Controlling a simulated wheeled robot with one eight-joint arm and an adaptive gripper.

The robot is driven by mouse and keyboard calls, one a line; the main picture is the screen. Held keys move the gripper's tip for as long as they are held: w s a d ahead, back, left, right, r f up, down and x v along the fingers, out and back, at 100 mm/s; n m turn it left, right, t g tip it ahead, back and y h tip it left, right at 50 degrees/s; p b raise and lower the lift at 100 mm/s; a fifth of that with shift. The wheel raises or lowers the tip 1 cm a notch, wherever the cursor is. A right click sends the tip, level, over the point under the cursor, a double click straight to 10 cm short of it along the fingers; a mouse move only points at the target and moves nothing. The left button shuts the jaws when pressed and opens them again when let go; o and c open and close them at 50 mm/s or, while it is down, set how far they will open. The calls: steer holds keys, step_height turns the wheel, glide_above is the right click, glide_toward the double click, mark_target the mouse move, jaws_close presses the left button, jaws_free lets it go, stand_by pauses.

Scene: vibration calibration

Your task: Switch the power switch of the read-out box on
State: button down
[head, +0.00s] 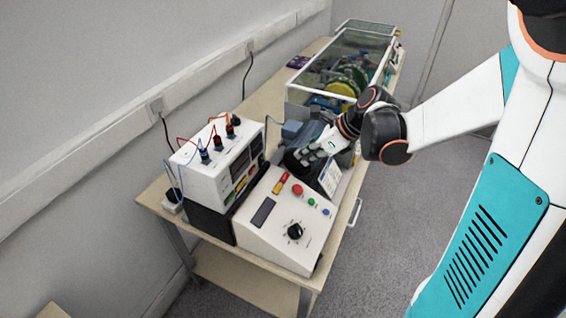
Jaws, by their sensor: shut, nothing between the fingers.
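A white box with a sloped panel (268,238) stands at the near end of the bench and looks like the read-out box. Its panel carries a dark display (263,211), a red round button (297,190), small green and blue buttons, and a black knob (295,231). A red and yellow part (281,183) sits at its upper edge; I cannot tell whether this is the power switch, or its position. My gripper (293,161) is shut and empty, beyond the panel's far edge. It hides part of the dark equipment behind; contact cannot be told.
A white instrument box (205,180) with plugged cables stands left of the sloped box. A small panel with a printed label (330,178) lies just right of my gripper. A framed clear enclosure (345,62) with green and yellow wheels fills the bench's far part.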

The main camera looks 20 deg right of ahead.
steer(key=b, duration=0.3)
glide_toward(273, 174)
steer(key=x, duration=0.4)
steer(key=shift+s+d+f, duration=0.2)
steer(key=shift+s+f, duration=0.05)
steer(key=shift+f, duration=0.2)
steer(key=shift+w+a+b, duration=0.4)
steer(key=shift+w+a, duration=0.4)
steer(key=shift+a, duration=0.1)
steer(key=shift+w+a, duration=0.45)
steer(key=shift+w+a+f+b, duration=0.2)
steer(key=shift+b, duration=0.15)
steer(key=shift+r, duration=0.15)
